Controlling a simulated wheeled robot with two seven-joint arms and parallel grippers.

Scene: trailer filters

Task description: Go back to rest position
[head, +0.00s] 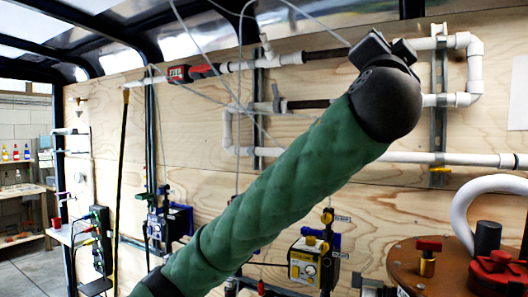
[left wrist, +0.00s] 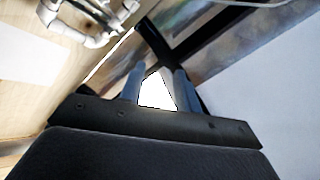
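My left arm, in a green padded sleeve (head: 285,195), reaches up across the middle of the head view from the lower left. Its black wrist end is raised in front of the upper pipes, and the fingers cannot be made out there. In the left wrist view my left gripper (left wrist: 157,78) shows two blue-grey fingers apart, with only a bright background between them. It is open and empty. My right gripper is in neither view.
A yellow device (head: 304,262) and a blue-black device (head: 170,222) hang lower. A brown round lid (head: 420,262) with red fittings stands at the lower right. Shelves stand far left.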

